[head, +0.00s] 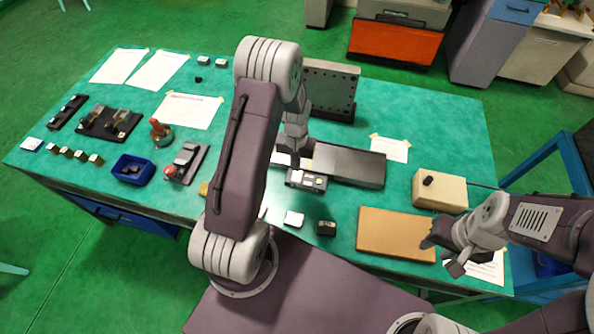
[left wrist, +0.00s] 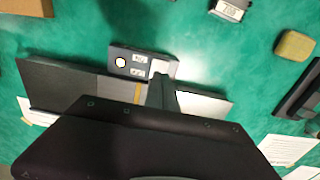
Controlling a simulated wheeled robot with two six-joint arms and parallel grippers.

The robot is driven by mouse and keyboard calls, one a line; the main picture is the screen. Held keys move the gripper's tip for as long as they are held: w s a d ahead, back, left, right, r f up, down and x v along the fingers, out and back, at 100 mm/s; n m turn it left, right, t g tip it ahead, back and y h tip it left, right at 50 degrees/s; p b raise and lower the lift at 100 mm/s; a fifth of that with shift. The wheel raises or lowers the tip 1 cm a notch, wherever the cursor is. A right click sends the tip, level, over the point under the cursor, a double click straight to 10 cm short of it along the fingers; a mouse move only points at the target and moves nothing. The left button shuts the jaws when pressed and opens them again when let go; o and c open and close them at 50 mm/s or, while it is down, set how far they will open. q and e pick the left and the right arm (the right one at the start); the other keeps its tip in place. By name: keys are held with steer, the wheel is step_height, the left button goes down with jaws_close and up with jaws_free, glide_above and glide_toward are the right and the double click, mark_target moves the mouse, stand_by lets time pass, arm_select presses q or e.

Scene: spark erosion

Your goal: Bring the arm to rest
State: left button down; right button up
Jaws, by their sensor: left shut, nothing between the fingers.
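My left arm rises in the middle of the head view and bends down over the table (head: 350,205). Its gripper (head: 294,161) is shut and empty. It points down close to a small dark block with light labels (head: 307,181). In the left wrist view the shut fingers (left wrist: 160,75) overlap the edge of this block (left wrist: 125,61); I cannot tell whether they touch it. A long grey bar (head: 345,165) lies right beside it. My right gripper (head: 443,254) is open and empty near the right end of the table, beside a tan board (head: 396,234).
A dark upright plate with holes (head: 329,90) stands behind the bar. A beige box with a black knob (head: 439,190) is at the right. A blue bin (head: 133,169), red-knobbed fixtures (head: 161,132) and several small blocks fill the left. Some table around the small dark block is clear.

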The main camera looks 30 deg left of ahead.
arm_select(q)
steer(key=shift+r, duration=0.45)
arm_select(e)
steer(key=shift+r, duration=0.35)
